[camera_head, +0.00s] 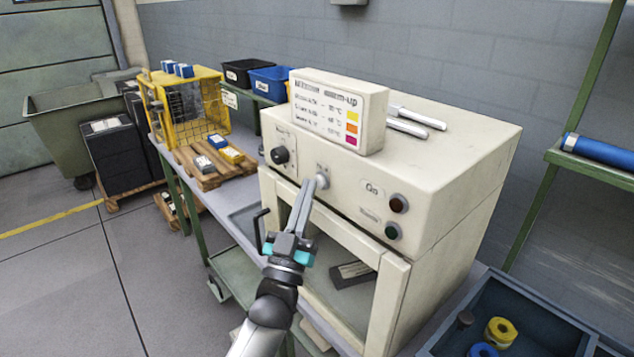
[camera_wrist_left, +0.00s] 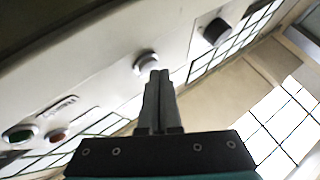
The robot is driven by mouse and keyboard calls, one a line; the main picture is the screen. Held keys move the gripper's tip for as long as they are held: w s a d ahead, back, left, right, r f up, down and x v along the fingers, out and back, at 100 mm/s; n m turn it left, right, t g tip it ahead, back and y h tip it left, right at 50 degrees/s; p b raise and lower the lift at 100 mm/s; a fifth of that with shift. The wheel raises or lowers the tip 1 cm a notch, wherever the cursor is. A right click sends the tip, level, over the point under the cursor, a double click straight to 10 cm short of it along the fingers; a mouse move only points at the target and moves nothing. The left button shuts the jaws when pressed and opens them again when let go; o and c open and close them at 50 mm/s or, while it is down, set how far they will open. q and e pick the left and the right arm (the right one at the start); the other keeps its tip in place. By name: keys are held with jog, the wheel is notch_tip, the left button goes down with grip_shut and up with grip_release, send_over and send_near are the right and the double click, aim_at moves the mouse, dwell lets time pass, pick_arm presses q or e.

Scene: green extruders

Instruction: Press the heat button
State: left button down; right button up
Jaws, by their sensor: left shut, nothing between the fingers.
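The cream machine (camera_head: 440,150) stands on the bench, its front panel facing me. A pale round button (camera_head: 323,181) sits in the middle of that panel; its small label is too blurred to read. It also shows in the left wrist view (camera_wrist_left: 147,62). My left gripper (camera_head: 308,184) is shut and empty. Its fingertips are right at the pale button, just left of it in the head view. In the left wrist view the tips (camera_wrist_left: 159,74) are just below it. I cannot tell whether they touch. My right gripper is not in view.
The panel also has a black knob (camera_head: 280,155), a dark red button (camera_head: 398,203) and a green button (camera_head: 392,231). A yellow cage (camera_head: 190,100) stands left; a blue tray (camera_head: 520,300) is front right.

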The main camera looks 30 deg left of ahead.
pick_arm(q)
jog(key=shift+w+d, duration=0.1)
jog(key=shift+w, duration=0.15)
jog(key=shift+s, duration=0.35)
dwell(0.4)
jog(key=s+a+p, duration=0.2)
jog(key=s, duration=0.3)
jog(key=shift+s+a+p, duration=0.3)
jog(key=shift+p, duration=0.05)
jog(key=shift+f, duration=0.1)
dwell(1.3)
